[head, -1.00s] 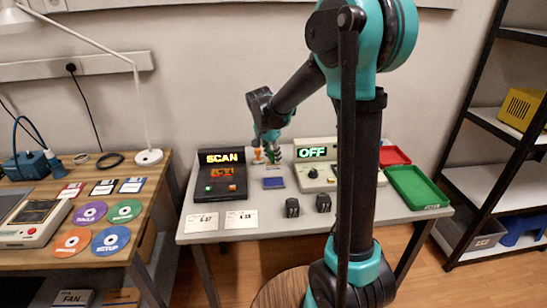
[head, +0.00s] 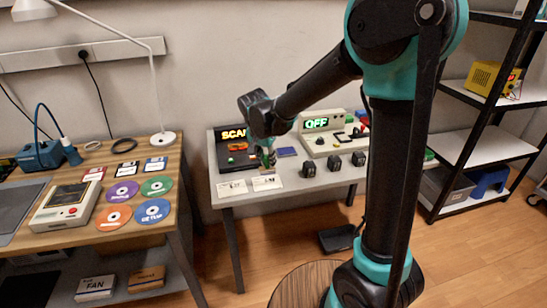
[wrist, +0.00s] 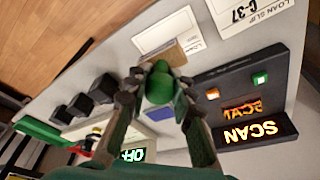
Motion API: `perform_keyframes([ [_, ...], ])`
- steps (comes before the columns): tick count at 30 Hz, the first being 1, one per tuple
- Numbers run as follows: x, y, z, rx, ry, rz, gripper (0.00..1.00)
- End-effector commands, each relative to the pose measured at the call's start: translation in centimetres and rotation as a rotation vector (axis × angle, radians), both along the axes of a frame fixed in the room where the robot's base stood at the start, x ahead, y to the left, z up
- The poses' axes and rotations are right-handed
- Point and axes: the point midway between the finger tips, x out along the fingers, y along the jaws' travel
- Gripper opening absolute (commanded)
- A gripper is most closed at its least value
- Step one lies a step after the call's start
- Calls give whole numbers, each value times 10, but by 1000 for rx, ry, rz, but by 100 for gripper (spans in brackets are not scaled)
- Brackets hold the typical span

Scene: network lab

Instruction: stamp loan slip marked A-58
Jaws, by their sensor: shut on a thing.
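My gripper (head: 266,158) is shut on a stamp with a round green knob (wrist: 159,88) and a tan block (wrist: 172,55). In the wrist view the stamp is over or at the inner edge of a white slip (wrist: 166,30), covering part of it; I cannot tell whether they touch. That slip is the right one in the head view (head: 267,183); its mark is too small to read surely. The left slip (head: 232,188) reads C-37 in the wrist view (wrist: 262,14). A blue pad (head: 287,152) lies behind the gripper, partly hidden in the wrist view.
A black device with a lit SCAN sign (head: 233,134) stands left of the gripper, close to it. A pale device with an OFF sign (head: 317,123) stands at the back right. Three black cubes (head: 334,162) line the front right. Discs and a lamp (head: 165,137) occupy the left table.

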Motion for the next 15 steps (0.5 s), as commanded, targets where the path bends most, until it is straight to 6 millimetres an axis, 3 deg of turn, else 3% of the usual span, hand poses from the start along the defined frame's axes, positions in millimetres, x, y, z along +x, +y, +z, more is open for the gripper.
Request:
perform_keyframes([
  [15,1,0,-46,0,0,-1,4],
])
